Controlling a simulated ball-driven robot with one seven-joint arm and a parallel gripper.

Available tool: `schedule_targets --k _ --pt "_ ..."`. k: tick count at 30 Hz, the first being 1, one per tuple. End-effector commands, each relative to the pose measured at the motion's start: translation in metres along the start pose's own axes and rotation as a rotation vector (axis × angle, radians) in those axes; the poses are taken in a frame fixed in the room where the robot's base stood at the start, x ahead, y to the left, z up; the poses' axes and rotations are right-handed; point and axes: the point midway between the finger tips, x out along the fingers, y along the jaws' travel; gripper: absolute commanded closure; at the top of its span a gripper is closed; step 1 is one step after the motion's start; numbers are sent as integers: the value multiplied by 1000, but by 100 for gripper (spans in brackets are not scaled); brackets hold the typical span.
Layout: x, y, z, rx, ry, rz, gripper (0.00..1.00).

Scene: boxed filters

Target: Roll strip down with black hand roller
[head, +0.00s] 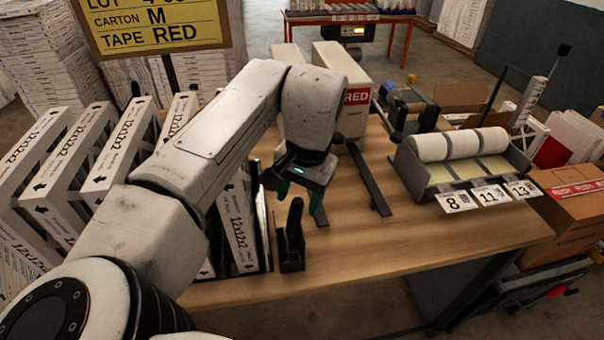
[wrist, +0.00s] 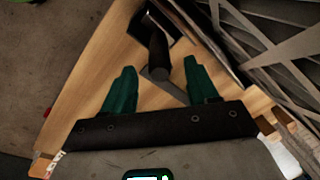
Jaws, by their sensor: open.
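A black upright tool, which looks like the hand roller (head: 294,222), stands in a small black holder (head: 291,262) near the table's front edge. In the wrist view the dark roller handle (wrist: 158,48) shows between and just beyond my fingertips. My gripper (head: 300,196) has teal fingers, is open and empty, and hangs above and slightly behind the roller in the head view. It also shows in the wrist view (wrist: 161,66), with the fingers spread. A white carton (head: 345,119) with a red RED label stands at the back, partly hidden by my arm. I cannot make out a strip on it.
White filter frames (head: 120,150) stand in a row on the left, close to my arm. Two dark rails (head: 368,182) lie on the wooden table (head: 430,245). A rack of white rolls (head: 462,170) with number cards stands right. The table's front middle is clear.

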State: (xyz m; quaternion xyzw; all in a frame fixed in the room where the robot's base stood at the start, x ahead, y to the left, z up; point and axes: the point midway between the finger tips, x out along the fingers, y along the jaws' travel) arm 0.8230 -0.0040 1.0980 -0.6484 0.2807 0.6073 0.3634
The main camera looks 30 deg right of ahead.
Motion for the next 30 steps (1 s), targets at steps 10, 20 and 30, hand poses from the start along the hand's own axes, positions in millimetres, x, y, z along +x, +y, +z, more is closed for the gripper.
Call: schedule_targets --k 10,20,30 --pt "28 0 0 -1 2 0 42" --pt "30 0 0 0 1 0 47" --pt "29 0 0 0 1 -1 80"
